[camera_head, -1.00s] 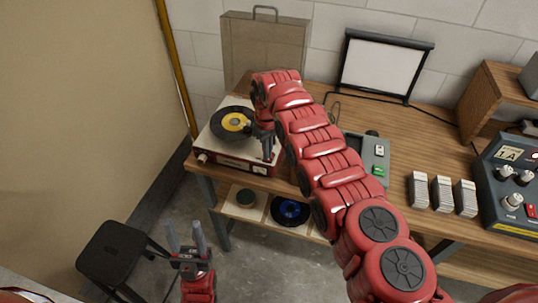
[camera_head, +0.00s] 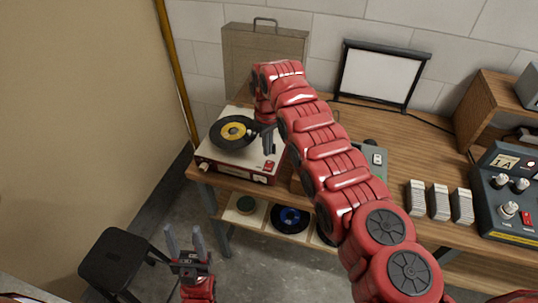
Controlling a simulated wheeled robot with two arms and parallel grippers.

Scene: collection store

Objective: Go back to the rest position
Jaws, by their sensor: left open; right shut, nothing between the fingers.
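My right arm reaches in from the lower right across the wooden workbench (camera_head: 408,150). Its gripper (camera_head: 268,150) points down, shut and empty, just above the right side of the record player (camera_head: 236,168). The record player is red and white, with a black record (camera_head: 217,134) with a yellow label on it. My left gripper (camera_head: 185,238) is low at the bottom left, pointing up with its two fingers apart and nothing between them. It is in front of the bench, over the floor.
A black stool (camera_head: 112,255) stands left of my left gripper. A lower shelf holds records, one with a blue label (camera_head: 291,218). A small screen (camera_head: 381,74) and a case (camera_head: 262,60) stand at the back wall. A control box (camera_head: 508,205) is at the right.

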